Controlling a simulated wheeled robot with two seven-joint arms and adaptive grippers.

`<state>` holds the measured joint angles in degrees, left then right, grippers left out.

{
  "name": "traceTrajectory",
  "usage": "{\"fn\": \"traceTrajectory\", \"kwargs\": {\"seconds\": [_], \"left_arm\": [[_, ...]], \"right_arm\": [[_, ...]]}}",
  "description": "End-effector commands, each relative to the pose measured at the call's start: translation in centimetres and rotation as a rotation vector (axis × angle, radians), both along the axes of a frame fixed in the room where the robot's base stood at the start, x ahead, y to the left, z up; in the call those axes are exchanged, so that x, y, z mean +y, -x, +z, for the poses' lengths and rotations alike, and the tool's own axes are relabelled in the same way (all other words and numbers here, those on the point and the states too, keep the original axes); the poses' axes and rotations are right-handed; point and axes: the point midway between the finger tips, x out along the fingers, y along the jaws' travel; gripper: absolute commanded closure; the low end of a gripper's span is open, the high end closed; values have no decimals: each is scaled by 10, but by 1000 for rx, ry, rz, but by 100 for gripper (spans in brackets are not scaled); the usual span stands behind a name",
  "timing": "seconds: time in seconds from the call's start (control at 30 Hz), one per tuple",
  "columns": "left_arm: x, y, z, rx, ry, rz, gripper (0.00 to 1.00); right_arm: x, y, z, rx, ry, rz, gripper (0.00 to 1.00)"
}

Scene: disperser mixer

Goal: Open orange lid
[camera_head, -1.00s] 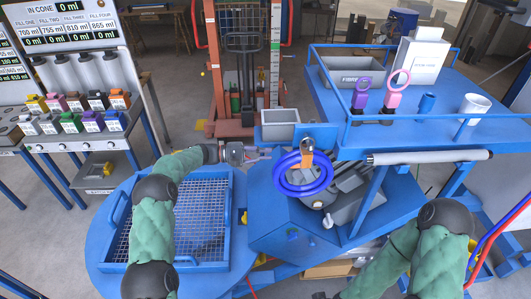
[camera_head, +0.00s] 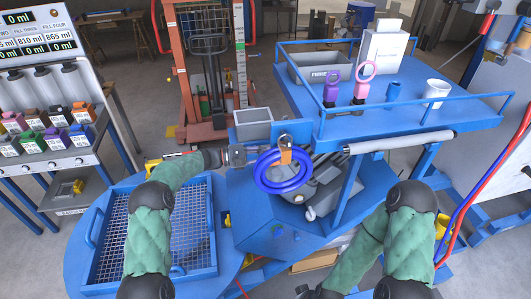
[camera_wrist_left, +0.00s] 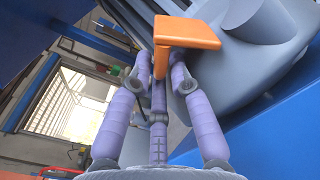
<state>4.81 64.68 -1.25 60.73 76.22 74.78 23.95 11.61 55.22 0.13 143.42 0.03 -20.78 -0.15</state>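An orange handle-like piece (camera_head: 285,154), a flat plate on a short stem, stands by the blue ring (camera_head: 283,172) on the mixer (camera_head: 290,215). I take it as the orange lid's visible part. My left gripper (camera_head: 258,154) reaches it from the left. In the left wrist view, the orange piece (camera_wrist_left: 186,34) is at the purple fingertips (camera_wrist_left: 160,68), its stem between them. The fingers look apart; contact with the stem cannot be made out. My right gripper (camera_head: 312,292) is only partly visible at the bottom edge, low and away from the mixer.
A blue-railed shelf (camera_head: 460,112) with a grey bin, ringed tools and a white cup (camera_head: 437,92) stands right of the mixer. A blue-framed mesh tray (camera_head: 190,235) lies under my left arm. Several coloured containers (camera_head: 55,135) stand at the left.

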Motion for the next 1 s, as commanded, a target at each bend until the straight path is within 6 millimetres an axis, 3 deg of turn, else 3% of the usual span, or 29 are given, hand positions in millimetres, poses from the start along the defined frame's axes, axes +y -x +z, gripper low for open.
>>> {"fn": "traceTrajectory", "kwargs": {"seconds": [0.2,0.27,0.3,0.57,1.0], "left_arm": [[0,0,0,-1,0,1,80],[0,0,0,-1,0,1,97],[0,0,0,-1,0,1,100],[1,0,1,-24,-4,1,100],[-1,8,12,-278,-56,1,100]], "right_arm": [[0,0,0,0,0,0,56],[0,0,0,0,0,0,56],[0,0,0,0,0,0,56],[0,0,-5,0,0,0,56],[0,0,-43,0,0,0,56]]}}
